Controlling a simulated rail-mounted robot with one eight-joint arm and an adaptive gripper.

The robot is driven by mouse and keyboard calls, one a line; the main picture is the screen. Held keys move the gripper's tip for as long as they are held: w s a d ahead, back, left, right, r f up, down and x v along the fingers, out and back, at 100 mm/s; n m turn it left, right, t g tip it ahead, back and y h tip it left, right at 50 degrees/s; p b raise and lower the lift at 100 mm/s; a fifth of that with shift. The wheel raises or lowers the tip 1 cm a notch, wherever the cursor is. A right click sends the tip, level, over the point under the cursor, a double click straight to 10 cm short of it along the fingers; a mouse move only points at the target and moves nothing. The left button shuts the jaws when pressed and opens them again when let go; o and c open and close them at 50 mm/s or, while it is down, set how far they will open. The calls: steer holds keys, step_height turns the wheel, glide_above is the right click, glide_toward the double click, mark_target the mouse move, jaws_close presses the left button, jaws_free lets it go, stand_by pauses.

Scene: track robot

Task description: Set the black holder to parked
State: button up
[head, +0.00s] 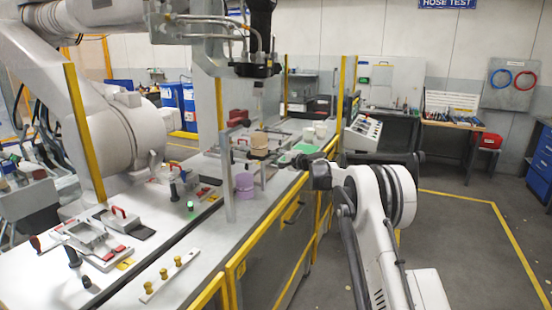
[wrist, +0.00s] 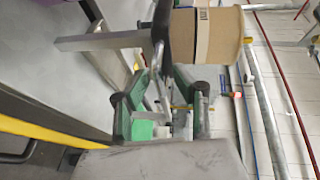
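My gripper (head: 294,162) reaches left over the bench's front edge in the head view. In the wrist view its two green-padded fingers (wrist: 162,100) stand apart, and I see nothing clearly held between them. A dark upright piece (wrist: 162,30) at the end of a grey bar (wrist: 105,40) sits just beyond the fingertips, beside a tan spool (wrist: 222,36). It may be the black holder, but I cannot be sure. The spool also shows in the head view (head: 259,143). Whether a finger touches the dark piece is unclear.
A grey post (head: 227,178) and a purple container (head: 244,185) stand left of my gripper. A green mat (head: 305,148) and white cups (head: 320,130) lie behind it. A large white robot arm (head: 125,130) is at left. The floor at right is clear.

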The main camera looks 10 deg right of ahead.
jaws_close()
stand_by(0.3)
stand_by(0.3)
